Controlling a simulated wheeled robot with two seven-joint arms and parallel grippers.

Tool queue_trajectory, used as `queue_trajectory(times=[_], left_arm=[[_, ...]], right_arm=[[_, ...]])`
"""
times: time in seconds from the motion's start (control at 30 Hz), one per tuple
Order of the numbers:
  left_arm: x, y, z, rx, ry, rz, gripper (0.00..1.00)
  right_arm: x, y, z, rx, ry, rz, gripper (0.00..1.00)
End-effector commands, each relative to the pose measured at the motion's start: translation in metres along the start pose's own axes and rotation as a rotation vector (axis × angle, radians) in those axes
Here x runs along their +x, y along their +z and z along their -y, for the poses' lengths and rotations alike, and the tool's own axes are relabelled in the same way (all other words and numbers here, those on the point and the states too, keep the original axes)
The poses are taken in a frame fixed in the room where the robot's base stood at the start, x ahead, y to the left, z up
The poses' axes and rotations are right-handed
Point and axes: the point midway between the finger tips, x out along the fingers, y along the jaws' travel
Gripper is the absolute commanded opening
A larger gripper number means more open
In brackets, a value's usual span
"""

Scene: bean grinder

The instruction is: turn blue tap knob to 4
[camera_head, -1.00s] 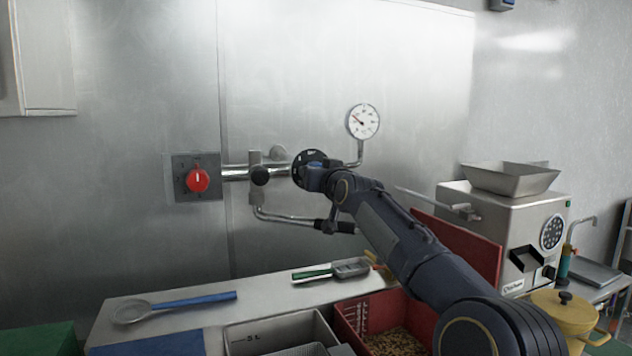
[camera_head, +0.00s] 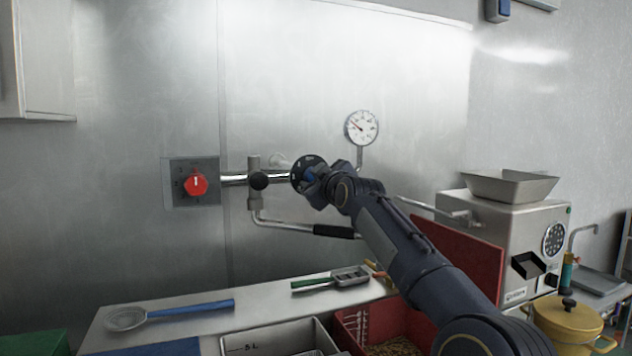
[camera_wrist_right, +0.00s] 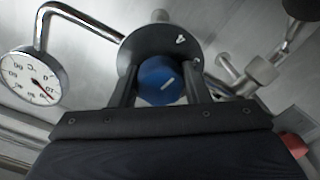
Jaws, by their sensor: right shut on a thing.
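The blue tap knob (camera_wrist_right: 160,82) fills the gap between the fingers of my right gripper (camera_wrist_right: 160,92) in the right wrist view. The dial plate's left edge (camera_head: 300,172) shows there. My left gripper is not in view.
A red knob (camera_head: 195,185) on a square plate is left along the pipe. A gauge (camera_head: 361,127) hangs above right, near my wrist. A black-handled spout (camera_head: 335,231) passes below.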

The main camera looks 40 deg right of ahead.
Motion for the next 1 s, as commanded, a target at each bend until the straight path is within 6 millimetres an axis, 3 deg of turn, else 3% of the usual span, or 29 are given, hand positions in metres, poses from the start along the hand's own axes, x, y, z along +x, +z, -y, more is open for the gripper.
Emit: queue_trajectory(times=[0.67,0.7,0.83,1.0], left_arm=[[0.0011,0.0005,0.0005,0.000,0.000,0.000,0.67],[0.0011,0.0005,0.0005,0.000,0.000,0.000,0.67],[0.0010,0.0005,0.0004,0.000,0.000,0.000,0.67],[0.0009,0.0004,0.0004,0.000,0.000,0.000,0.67]], right_arm=[[0.0011,0.0035,0.0024,-0.058,-0.007,0.008,0.19],[0.0011,0.0035,0.0024,-0.058,-0.007,0.008,0.47],[0.0008,0.0025,0.0016,-0.057,-0.005,0.006,0.64],[0.0004,0.0014,0.0008,-0.057,-0.003,0.003,0.64]])
